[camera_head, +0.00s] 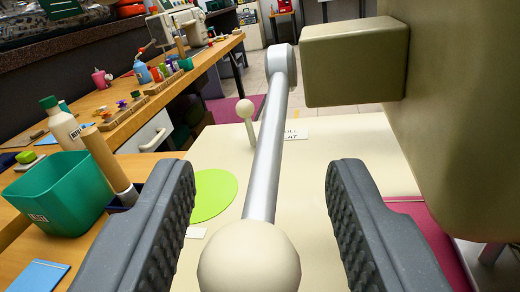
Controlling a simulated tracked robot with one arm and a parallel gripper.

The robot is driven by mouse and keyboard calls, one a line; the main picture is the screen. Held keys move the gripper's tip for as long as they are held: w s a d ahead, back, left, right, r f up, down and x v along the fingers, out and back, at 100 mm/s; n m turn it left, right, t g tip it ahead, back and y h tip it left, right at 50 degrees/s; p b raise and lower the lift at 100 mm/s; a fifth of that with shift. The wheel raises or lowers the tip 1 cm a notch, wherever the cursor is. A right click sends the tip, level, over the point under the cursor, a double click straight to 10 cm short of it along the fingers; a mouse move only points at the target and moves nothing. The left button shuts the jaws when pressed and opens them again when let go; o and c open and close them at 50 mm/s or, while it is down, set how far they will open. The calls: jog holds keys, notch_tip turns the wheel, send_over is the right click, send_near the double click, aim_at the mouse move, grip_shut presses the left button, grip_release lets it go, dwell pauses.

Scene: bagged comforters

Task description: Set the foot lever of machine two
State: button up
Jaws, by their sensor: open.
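A silver lever (266,150) with a large cream ball knob (249,258) runs from the near centre up to a round pivot at the back. My gripper (262,190) is open, with one dark ridged finger on each side of the lever. The knob lies low between the fingers and I see no contact. A smaller lever with a cream ball (245,109) stands upright behind, left of the silver bar. A partly hidden label (297,134) ending in "AT" lies on the cream machine surface (350,150). I cannot tell which lever is the foot lever.
A lime green disc (212,194) lies on the cream surface. A bulky olive machine body (455,110) with a protruding block (352,62) fills the right. At left, a wooden bench (120,125) holds spools, a bottle (60,122) and a sewing machine (178,28); a green bin (60,194) stands nearer.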

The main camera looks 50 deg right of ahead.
jog(key=shift+w+d, duration=0.1)
jog(key=shift+d, duration=0.15)
